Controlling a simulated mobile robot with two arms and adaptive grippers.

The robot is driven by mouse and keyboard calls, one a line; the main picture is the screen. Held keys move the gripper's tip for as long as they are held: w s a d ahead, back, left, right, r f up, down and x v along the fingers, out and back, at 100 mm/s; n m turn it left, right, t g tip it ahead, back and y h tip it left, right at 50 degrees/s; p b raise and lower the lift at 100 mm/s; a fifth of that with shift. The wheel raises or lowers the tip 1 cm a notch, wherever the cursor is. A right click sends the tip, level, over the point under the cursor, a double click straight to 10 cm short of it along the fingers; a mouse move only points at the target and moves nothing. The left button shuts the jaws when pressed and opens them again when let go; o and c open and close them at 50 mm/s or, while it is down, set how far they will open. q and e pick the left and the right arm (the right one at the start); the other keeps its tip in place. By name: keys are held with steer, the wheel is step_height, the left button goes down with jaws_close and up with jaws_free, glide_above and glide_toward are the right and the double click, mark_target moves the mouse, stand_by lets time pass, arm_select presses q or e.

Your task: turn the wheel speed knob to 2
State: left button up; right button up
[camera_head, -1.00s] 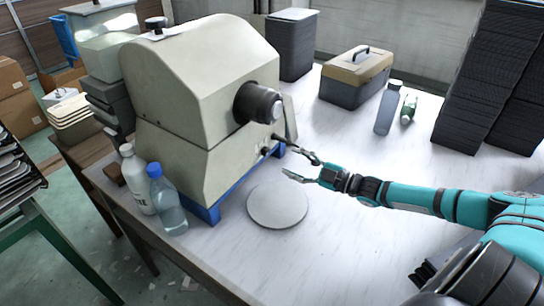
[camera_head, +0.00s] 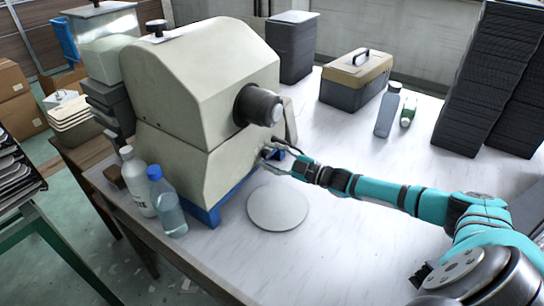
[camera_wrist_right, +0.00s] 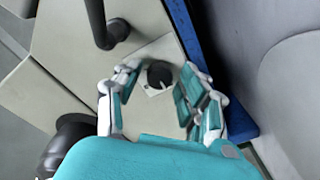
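The beige machine (camera_head: 195,75) stands on the table with a dark round spout on its front. In the right wrist view, a small black knob (camera_wrist_right: 158,74) sits on a pale square plate on the machine's panel. Any number on its scale is too small to read. My right gripper (camera_head: 274,158) is at the machine's lower front, and its fingers hide the knob in the head view. In the wrist view my right gripper (camera_wrist_right: 160,84) is open, one finger on each side of the knob, with gaps visible. My left gripper is not in view.
A black lever (camera_wrist_right: 106,30) sticks out beside the knob. A blue base edge (camera_head: 207,215) runs under the machine. A round pale disc (camera_head: 278,208) lies on the table in front. Two bottles (camera_head: 166,203) stand left. A toolbox (camera_head: 356,78) stands behind right.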

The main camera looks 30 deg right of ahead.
jaws_close()
steer(key=shift+m, duration=0.3)
steer(key=m+p, duration=0.1)
steer(key=m, duration=0.4)
steer(key=shift+m, duration=0.3)
steer(key=m, duration=0.5)
steer(key=shift+s+f+m+t+p, duration=0.1)
steer(key=shift+f+m+t+p, duration=0.05)
steer(key=shift+m+t+p, duration=0.25)
steer(key=shift+o, duration=1.4)
jaws_free()
